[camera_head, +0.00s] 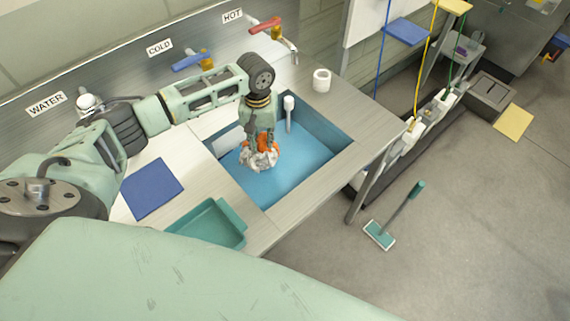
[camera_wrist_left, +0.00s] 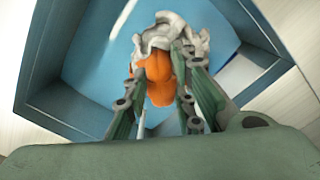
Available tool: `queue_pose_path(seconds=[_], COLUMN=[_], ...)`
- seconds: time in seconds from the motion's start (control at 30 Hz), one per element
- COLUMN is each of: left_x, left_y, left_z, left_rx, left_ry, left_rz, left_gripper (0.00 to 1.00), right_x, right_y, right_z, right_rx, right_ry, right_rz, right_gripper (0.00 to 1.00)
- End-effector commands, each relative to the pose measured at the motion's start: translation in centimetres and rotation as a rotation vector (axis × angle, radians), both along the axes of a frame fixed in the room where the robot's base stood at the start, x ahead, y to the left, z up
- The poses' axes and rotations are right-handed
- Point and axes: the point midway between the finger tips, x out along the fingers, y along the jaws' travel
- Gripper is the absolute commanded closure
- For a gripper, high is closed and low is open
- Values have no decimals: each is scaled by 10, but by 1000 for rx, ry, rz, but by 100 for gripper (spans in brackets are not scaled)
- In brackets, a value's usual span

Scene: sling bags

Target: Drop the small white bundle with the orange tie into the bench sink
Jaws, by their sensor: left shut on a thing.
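The small white bundle (camera_head: 260,160) with its orange tie (camera_head: 267,142) hangs below my left gripper (camera_head: 260,143). In the left wrist view, the left gripper (camera_wrist_left: 165,85) is shut on the bundle at its orange tie (camera_wrist_left: 157,75), and the crumpled white cloth (camera_wrist_left: 172,30) shows beyond the fingers. The bench sink (camera_head: 305,178) has a blue basin, and the bundle is over it in the head view. I cannot tell whether the bundle touches the basin floor. My right gripper is not in view.
A white upright fitting (camera_head: 289,112) stands in the sink near its back wall. A blue mat (camera_head: 152,189) and a teal tray (camera_head: 210,225) lie left of the sink. A white cup (camera_head: 321,80) stands behind it. Red (camera_head: 266,25) and blue (camera_head: 191,60) taps line the back.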

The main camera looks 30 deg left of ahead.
Motion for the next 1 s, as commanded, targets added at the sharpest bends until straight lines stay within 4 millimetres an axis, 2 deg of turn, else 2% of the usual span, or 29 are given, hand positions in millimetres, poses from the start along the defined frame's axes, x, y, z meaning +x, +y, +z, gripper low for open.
queue_pose_path(seconds=[0.03, 0.33, 0.37, 0.6, 0.87, 1.0], left_x=[1, 0, 0, 0, 0, 1], left_y=[0, 0, 0, 0, 0, 0], left_z=[-5, -4, -4, -4, -4, 5], left_rx=[0, -1, -1, 0, 0, -1], left_ry=[-2, -1, -1, -1, 0, -3], left_rz=[0, 1, 1, 1, 0, 1], left_gripper=[100, 100, 74, 54, 54, 54], right_x=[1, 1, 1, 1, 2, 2], right_y=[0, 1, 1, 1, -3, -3], right_z=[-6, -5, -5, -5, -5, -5], right_rx=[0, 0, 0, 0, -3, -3], right_ry=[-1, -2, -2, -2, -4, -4], right_rz=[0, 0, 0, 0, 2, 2], right_gripper=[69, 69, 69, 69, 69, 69])
